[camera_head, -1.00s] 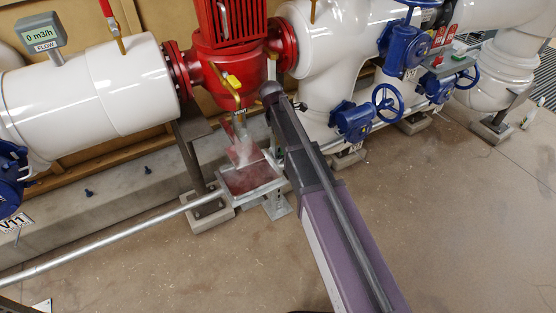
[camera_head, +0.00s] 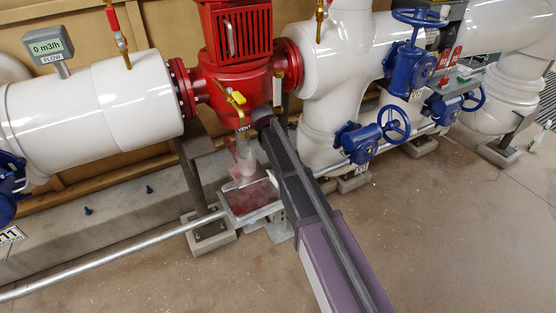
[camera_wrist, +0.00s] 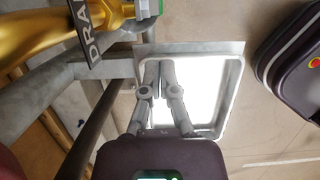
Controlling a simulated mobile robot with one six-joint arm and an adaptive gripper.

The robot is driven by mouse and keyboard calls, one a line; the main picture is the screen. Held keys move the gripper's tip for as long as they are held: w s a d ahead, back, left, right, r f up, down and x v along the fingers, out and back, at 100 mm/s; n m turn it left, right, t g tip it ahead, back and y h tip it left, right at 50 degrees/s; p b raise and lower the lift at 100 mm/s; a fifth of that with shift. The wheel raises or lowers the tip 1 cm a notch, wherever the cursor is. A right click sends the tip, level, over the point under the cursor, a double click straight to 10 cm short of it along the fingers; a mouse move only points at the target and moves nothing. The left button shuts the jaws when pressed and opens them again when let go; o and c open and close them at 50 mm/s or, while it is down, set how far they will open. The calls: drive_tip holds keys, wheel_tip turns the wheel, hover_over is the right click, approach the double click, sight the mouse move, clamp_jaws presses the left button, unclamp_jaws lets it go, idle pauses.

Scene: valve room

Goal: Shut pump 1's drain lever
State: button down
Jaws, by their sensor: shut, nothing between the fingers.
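The red pump (camera_head: 240,80) stands between white pipes in the head view. In the wrist view, a partly cut tag reading DRA (camera_wrist: 90,35) hangs beside a shiny brass-coloured part (camera_wrist: 40,28) at top left. A green piece lies at the top edge there; I cannot tell whether it is the drain lever. My gripper (camera_wrist: 162,65) has its fingers together and empty, below and right of the tag.
A metal tray (camera_head: 252,213) stands under the pump, with red, misty spray above it; its rim (camera_wrist: 190,47) shows behind my fingers. A grey pipe (camera_head: 110,260) runs left from near the tray. Blue handwheel valves (camera_head: 362,140) stand right.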

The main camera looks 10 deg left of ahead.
drive_tip(key=b+x, duration=0.9)
drive_tip(key=shift+f, duration=0.3)
idle(0.3)
drive_tip(key=shift+w, duration=0.1)
idle(0.3)
drive_tip(key=shift+d+f+b, duration=0.2)
drive_tip(key=shift+f+b, duration=0.05)
drive_tip(key=shift+b, duration=0.05)
